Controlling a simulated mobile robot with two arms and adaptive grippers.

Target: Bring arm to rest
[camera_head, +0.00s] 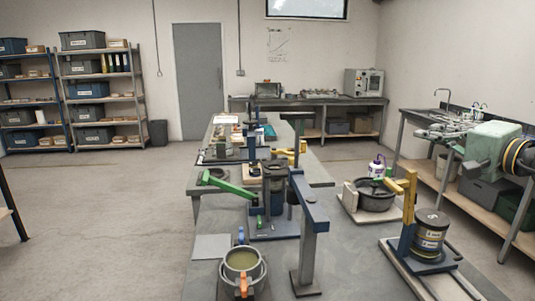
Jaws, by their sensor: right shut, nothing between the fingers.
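My right arm comes in from the right edge as a pale green link with a black and yellow band. My right gripper (433,133) is at its left end, shut and empty, small against the sink bench behind it. It is apart from the lever frames on the workbench (215,225). Another has a green lever (228,184). A third has a yellow lever (405,188) beside a dark round stack (431,235). My left gripper is not in view.
A pot of olive liquid (243,262) stands at the front of the workbench. A dark round pan (375,198) sits on a pale board. The sink bench (425,160) runs along the right wall. The floor at left (100,220) is largely clear.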

